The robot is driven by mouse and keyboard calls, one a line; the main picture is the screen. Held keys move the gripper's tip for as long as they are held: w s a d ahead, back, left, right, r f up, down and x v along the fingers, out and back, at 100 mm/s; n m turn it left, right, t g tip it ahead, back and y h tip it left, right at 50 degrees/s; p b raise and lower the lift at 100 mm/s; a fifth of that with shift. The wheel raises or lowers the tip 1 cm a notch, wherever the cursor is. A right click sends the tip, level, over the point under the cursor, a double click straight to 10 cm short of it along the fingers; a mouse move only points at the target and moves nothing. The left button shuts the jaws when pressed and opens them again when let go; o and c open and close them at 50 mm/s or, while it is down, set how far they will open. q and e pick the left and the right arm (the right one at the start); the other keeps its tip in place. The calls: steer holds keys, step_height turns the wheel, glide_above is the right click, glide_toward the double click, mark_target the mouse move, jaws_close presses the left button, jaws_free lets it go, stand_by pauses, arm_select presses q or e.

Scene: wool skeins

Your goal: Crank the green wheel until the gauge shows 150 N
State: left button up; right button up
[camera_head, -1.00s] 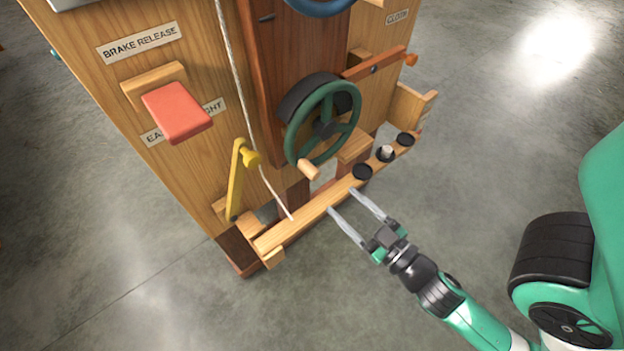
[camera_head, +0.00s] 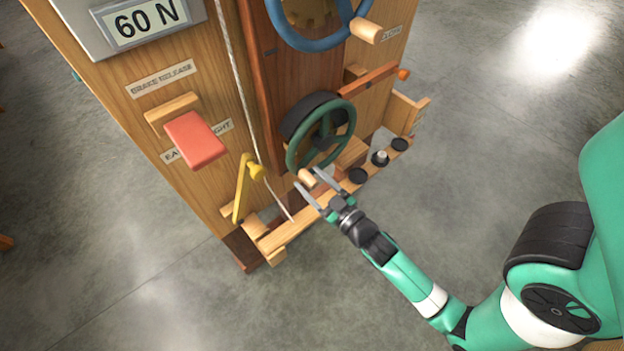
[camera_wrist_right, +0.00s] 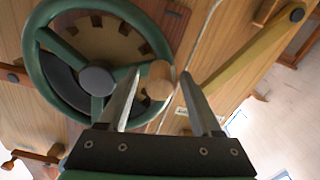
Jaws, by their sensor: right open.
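The green wheel (camera_head: 347,133) is on the front of the wooden machine, with a wooden crank handle (camera_head: 307,178) at its lower rim. My right gripper (camera_head: 308,180) is open, its two fingers on either side of the handle. In the right wrist view the handle (camera_wrist_right: 159,80) shows between the open fingers (camera_wrist_right: 157,100), nearer the left one; I cannot tell whether they touch it. The gauge (camera_head: 141,22) at the upper left reads 60 N. My left gripper is not in view.
A blue wheel (camera_head: 285,38) with its own wooden handle is above the green one. A red pad (camera_head: 195,140), a yellow lever (camera_head: 242,188) and a hanging cord (camera_head: 236,80) are to the left. A wooden ledge (camera_head: 283,236) with black round pieces runs below. Open floor lies at the right.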

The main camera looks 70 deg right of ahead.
jaws_close()
stand_by(1.3)
